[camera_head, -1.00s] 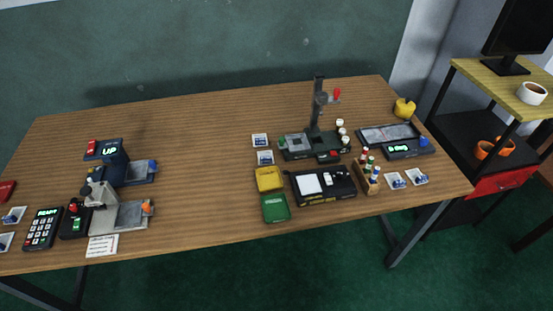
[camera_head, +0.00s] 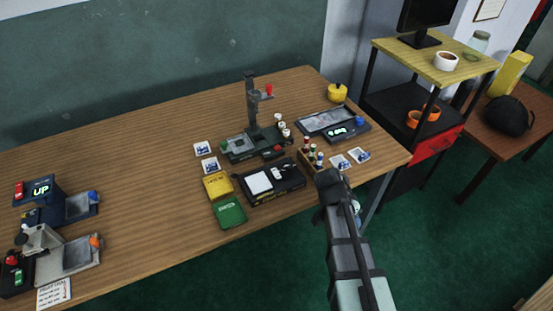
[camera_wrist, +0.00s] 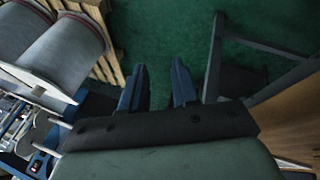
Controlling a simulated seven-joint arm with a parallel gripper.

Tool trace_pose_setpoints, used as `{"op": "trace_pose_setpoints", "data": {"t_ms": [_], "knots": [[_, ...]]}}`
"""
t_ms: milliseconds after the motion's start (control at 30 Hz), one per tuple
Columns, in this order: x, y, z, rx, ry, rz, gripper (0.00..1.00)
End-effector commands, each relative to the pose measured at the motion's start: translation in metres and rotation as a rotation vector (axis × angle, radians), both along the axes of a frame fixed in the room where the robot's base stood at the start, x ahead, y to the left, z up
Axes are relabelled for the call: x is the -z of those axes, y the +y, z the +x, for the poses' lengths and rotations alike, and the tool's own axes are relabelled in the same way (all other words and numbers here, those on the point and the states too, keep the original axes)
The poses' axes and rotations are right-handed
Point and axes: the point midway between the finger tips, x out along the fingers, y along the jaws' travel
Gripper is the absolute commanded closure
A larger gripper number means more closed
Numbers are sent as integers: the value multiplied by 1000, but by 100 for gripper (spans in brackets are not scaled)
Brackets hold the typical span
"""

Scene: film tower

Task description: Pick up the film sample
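Small white cards with blue pictures lie flat on the wooden table; I cannot tell which of them is the film sample. Two are on the right, one card (camera_head: 340,161) and another card (camera_head: 359,155), near the front edge. Two more, an upper card (camera_head: 202,148) and a lower card (camera_head: 210,165), lie left of the dark stand. My gripper (camera_wrist: 158,88) is open and empty in the wrist view, with green floor between its fingers. In the head view my arm rises from the lower right to the table's front edge; its fingertips cannot be made out.
A dark stand (camera_head: 253,115) rises from the table (camera_head: 140,150). A black device (camera_head: 272,182), yellow box (camera_head: 218,185), green box (camera_head: 229,212) and small bottle rack (camera_head: 308,158) stand near the cards. A shelf (camera_head: 430,60) is at the right. The table's left-middle is clear.

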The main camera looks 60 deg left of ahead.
Motion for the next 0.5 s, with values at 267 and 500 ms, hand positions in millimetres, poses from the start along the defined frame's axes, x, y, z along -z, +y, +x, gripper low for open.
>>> {"op": "trace_pose_setpoints", "data": {"t_ms": [267,500], "knots": [[-78,89,-74,-38,-114,112,70],[-120,201,-160,36,-121,225,70]]}}
